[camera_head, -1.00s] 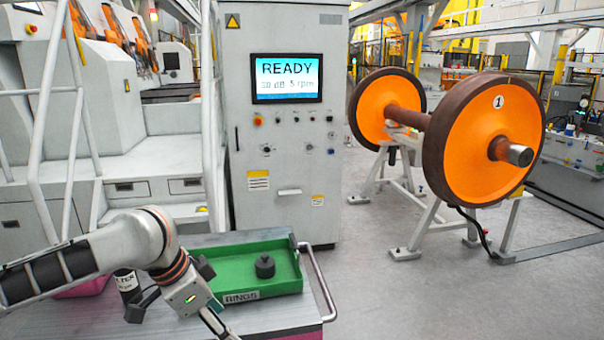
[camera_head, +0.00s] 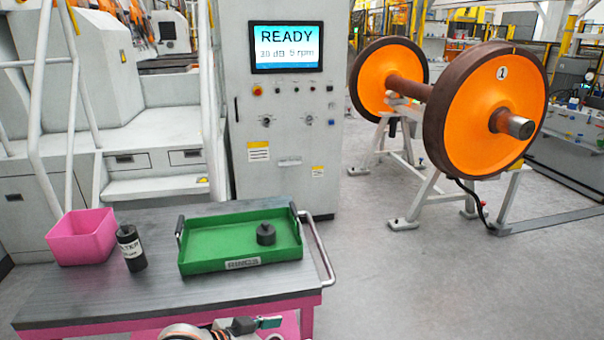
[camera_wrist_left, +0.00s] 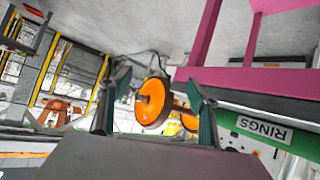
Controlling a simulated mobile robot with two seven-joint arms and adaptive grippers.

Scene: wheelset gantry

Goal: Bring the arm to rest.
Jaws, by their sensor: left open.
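My left gripper (camera_head: 258,324) is at the bottom edge of the head view, in front of the cart's near edge, with part of the arm cut off by the frame. In the left wrist view the left gripper (camera_wrist_left: 157,88) has its two fingers spread apart with nothing between them. The wheelset (camera_wrist_left: 155,102) shows in the distance behind that gap. My right gripper is in neither view.
A control cabinet (camera_head: 285,110) reads READY. The wheelset (camera_head: 480,110) stands right; floor between is clear.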

